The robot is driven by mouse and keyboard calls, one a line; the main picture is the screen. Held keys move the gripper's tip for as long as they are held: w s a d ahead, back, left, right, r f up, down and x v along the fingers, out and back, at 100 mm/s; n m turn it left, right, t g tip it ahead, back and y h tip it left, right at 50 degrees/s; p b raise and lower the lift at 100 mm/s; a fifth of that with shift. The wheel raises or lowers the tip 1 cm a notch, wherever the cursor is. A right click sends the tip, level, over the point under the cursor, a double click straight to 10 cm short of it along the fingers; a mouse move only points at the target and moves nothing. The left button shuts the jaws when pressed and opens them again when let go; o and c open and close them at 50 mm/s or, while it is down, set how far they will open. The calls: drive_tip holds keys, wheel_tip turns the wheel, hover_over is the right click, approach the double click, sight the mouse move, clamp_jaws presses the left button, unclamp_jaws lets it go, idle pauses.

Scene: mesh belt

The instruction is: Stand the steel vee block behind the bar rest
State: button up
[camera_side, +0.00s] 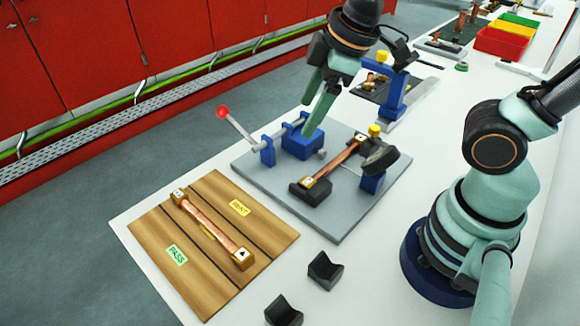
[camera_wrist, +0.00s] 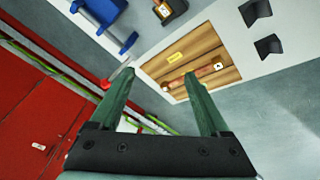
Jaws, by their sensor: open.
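Two small dark blocks with vee-shaped notches stand apart on the white bench: one dark vee block (camera_side: 325,270) beside the wooden board, and another dark vee block (camera_side: 283,312) nearer the bottom edge. In the wrist view they show at the upper right, as one block (camera_wrist: 268,47) and another block (camera_wrist: 255,11). I cannot tell which is the steel vee block and which the bar rest. My gripper (camera_side: 318,105) is open and empty, raised above the blue clamp of the grey fixture, well away from both blocks. Its two green fingers (camera_wrist: 160,78) are spread in the wrist view.
A wooden board (camera_side: 190,265) with PASS and yellow labels carries a copper bar (camera_side: 212,228). The grey fixture plate (camera_side: 340,225) holds a second copper bar (camera_side: 335,160), blue clamps and a red-knobbed lever (camera_side: 222,112). Coloured bins (camera_side: 503,42) stand at the back.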

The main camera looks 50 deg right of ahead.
drive_tip(key=d+r+m+t+h, duration=0.1)
drive_tip(key=d+r+m, duration=0.1)
drive_tip(key=d+m, duration=0.5)
drive_tip(key=shift+s+d+m+t, duration=0.2)
drive_tip(key=shift+d+m+t, duration=0.1)
drive_tip(key=shift+m, duration=0.5)
